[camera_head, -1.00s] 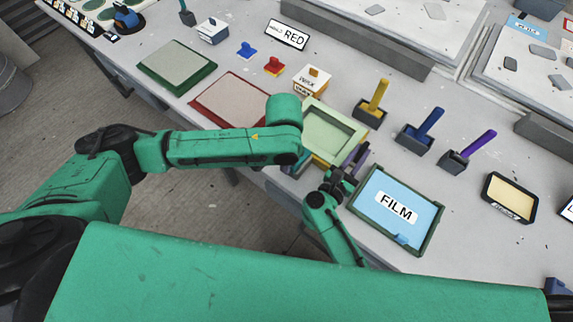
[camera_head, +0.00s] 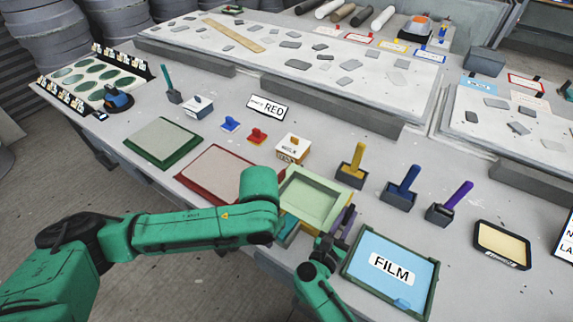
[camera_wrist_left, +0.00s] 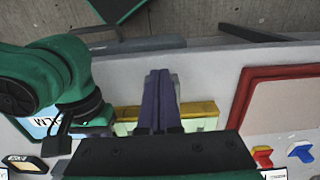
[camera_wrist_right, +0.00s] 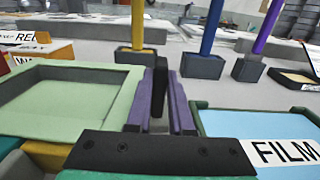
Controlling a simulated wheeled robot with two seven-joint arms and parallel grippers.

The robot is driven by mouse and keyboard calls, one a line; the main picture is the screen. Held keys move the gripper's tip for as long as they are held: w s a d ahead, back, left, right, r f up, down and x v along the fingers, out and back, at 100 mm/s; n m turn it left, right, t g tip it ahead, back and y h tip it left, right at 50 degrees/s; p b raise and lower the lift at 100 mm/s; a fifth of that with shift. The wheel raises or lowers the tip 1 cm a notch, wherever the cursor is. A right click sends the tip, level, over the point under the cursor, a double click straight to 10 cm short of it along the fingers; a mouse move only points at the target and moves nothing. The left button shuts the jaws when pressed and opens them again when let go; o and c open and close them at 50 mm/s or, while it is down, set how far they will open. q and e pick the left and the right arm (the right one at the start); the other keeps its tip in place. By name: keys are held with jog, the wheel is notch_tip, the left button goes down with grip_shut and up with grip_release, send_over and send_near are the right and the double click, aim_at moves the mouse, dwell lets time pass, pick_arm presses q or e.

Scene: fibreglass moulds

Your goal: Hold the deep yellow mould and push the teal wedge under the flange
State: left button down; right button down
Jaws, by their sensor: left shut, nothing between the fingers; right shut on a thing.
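The deep yellow mould (camera_head: 316,194) has a pale green recessed top and sits near the table's front edge. Its yellow side also shows in the left wrist view (camera_wrist_left: 201,108). The teal wedge (camera_head: 288,234) shows low at the mould's front, partly behind my left arm; how far it reaches under the flange is hidden. My left gripper (camera_wrist_left: 160,75) is shut and empty at the mould's front side. My right gripper (camera_wrist_right: 160,72) is at the mould's right side, shut on a dark upright part there that seems to belong to the mould.
The blue FILM tray (camera_head: 391,266) lies close on the right of my right gripper. A red-framed tray (camera_head: 217,170) lies left of the mould. Yellow, blue and purple handled tools in blocks (camera_head: 397,188) stand behind.

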dwell(0.4)
jog(key=c, duration=0.7)
grip_release()
jog(key=shift+s, duration=0.1)
jog(key=v, duration=1.2)
